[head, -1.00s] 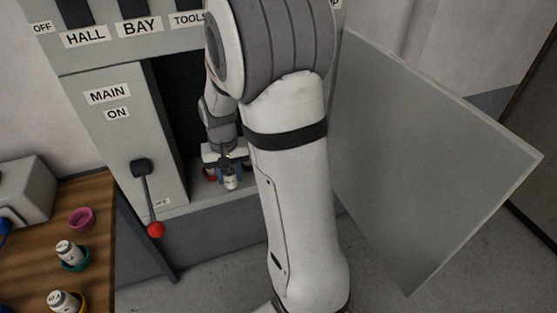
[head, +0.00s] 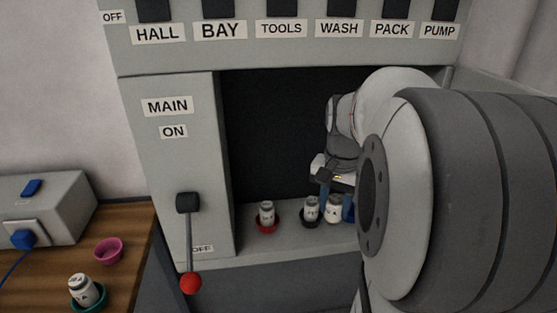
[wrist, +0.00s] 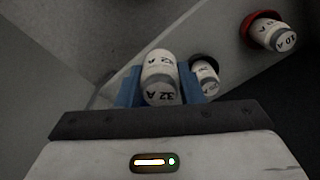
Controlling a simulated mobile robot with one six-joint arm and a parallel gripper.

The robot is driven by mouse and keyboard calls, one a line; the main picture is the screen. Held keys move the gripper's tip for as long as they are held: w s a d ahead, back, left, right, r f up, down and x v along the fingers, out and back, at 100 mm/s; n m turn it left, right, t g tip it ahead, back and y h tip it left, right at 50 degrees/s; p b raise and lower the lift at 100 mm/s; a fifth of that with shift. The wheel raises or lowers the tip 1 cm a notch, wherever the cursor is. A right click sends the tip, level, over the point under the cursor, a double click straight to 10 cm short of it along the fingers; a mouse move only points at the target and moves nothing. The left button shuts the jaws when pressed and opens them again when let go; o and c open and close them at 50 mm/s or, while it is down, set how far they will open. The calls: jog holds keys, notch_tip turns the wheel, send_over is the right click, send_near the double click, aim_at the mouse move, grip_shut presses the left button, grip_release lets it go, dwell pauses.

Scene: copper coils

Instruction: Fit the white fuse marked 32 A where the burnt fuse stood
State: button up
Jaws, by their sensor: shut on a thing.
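My gripper (head: 336,200) is inside the open cabinet, its blue fingers shut on a white fuse (head: 333,210). In the wrist view the held fuse (wrist: 160,75) reads 32 A and sits between the fingers of my gripper (wrist: 160,92). Its lower end is at about shelf level, but I cannot tell whether it is seated in a socket. Just left of it, a second white fuse (head: 311,207) stands in a dark socket (head: 311,222). Further left, a white fuse (head: 266,212) marked 10 A in the wrist view stands in a red socket (head: 267,227).
The main lever (head: 189,240) with its red knob points down beside the OFF label. On the wooden table (head: 130,240) are an empty pink cup (head: 108,251) and a white fuse (head: 82,289) in a teal cup (head: 90,306). A grey box (head: 60,200) stands behind.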

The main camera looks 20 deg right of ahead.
jog(key=w+d, duration=0.7)
jog(key=d, duration=0.4)
jog(key=shift+s+f+b, duration=0.2)
jog(key=shift+f+b, duration=1.25)
jog(key=shift+f, duration=2.1)
jog(key=shift+f, duration=0.35)
jog(key=o, duration=1)
jog(key=shift+c, duration=0.2)
